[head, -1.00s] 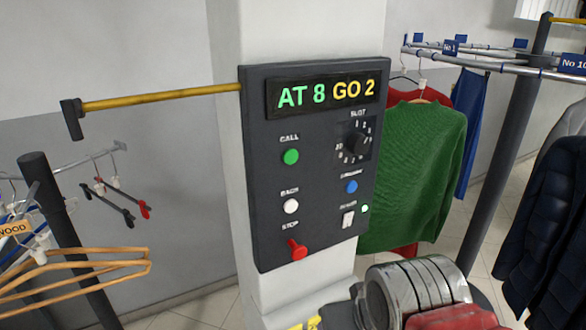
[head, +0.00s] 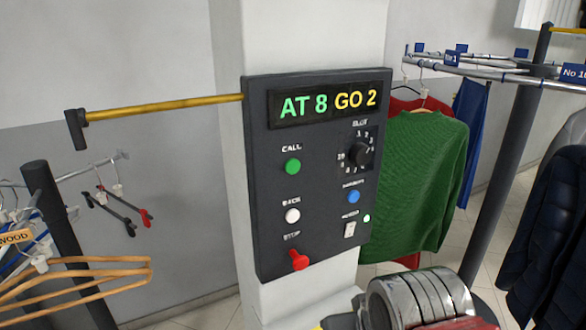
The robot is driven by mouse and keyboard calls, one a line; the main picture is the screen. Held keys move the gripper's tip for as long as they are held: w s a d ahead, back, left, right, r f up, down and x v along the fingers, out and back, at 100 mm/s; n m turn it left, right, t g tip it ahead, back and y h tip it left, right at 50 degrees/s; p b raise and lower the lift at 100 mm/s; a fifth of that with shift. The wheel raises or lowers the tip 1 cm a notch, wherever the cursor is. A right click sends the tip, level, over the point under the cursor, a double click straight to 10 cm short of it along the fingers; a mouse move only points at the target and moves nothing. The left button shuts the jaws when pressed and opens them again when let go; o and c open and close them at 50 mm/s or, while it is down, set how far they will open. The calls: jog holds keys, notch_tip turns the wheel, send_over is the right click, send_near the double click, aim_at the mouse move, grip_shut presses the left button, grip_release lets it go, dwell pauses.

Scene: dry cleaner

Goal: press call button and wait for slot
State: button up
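The dark control panel (head: 317,236) is fixed to a pale column in the head view. Its display (head: 330,102) reads "AT 8" in green and "GO 2" in yellow. The green round button (head: 293,166) under the word CALL is in plain view, with nothing touching it. The black slot dial (head: 361,152) is at the right of the panel, ringed by numbers. My gripper is not in view; only a silver and red part of my arm shows at the bottom right, below the panel.
The panel also has a white button (head: 292,215), a blue button (head: 353,196), a red STOP control (head: 299,260) and a white switch (head: 350,230). A yellow bar (head: 165,108) sticks out left. Clothes, including a green sweater (head: 412,180), hang at right; wooden hangers (head: 80,274) at left.

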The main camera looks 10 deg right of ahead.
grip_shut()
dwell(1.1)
